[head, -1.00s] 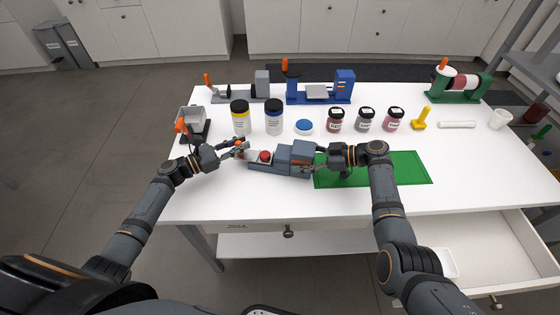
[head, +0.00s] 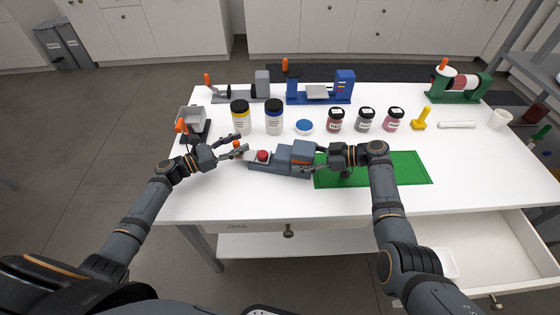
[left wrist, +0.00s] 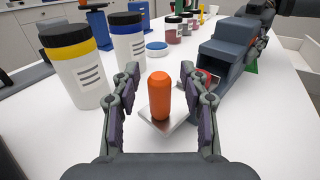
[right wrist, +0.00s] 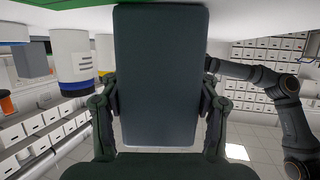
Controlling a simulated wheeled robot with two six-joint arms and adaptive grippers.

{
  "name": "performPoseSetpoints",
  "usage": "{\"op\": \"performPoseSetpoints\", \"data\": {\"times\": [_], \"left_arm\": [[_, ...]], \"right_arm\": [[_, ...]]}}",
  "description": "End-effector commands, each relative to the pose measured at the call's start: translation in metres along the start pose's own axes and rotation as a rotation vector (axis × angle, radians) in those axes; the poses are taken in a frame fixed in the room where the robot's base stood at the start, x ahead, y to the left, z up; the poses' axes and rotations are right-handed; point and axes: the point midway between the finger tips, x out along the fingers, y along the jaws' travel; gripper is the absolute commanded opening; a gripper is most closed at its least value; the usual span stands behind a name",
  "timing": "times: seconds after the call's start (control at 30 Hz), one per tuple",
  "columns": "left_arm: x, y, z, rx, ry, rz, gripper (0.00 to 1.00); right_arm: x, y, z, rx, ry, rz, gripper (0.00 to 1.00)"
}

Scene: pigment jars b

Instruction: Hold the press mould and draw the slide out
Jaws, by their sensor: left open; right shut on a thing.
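The press mould (head: 295,156) is a dark grey block with a long low bed reaching left, standing on the white table. A round red piece (head: 263,156) shows on the bed, left of the block. The slide (left wrist: 165,125) is a pale metal plate with an upright orange handle (left wrist: 160,96), at the bed's left end. My left gripper (head: 242,145) is open, its fingers either side of the handle with gaps visible in the left wrist view. My right gripper (right wrist: 157,105) is shut on the mould's block, which fills the middle of the right wrist view.
Behind the mould stand a yellow-banded jar (head: 241,120), a blue-banded jar (head: 274,118), a blue lid (head: 304,127) and several small jars. A green mat (head: 405,168) lies at right. A grey device with an orange knob (head: 193,122) stands at left. The front table strip is clear.

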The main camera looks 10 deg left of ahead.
Motion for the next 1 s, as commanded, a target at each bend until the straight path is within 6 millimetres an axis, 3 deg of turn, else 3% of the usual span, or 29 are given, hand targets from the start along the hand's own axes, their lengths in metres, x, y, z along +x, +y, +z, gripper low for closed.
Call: {"op": "performPoseSetpoints", "data": {"times": [0.17,0.4,0.6,0.97,1.0], "left_arm": [[-0.020,0.000,-0.002,0.001,0.006,-0.001,0.44],[-0.080,-0.001,-0.002,0.000,0.008,-0.001,0.44],[-0.113,-0.001,-0.001,0.000,0.003,-0.001,0.44],[-0.122,-0.001,0.001,0.002,-0.002,0.000,0.44],[-0.122,-0.001,0.001,0.002,-0.002,0.000,0.44]], "right_arm": [[0.000,-0.002,0.006,0.005,-0.010,-0.002,0.07],[0.000,-0.002,0.006,0.006,-0.010,-0.003,0.07],[0.000,-0.002,0.007,0.007,-0.010,-0.003,0.07],[0.000,-0.002,0.007,0.007,-0.010,-0.003,0.07],[0.000,-0.002,0.007,0.007,-0.009,-0.003,0.66]]}}
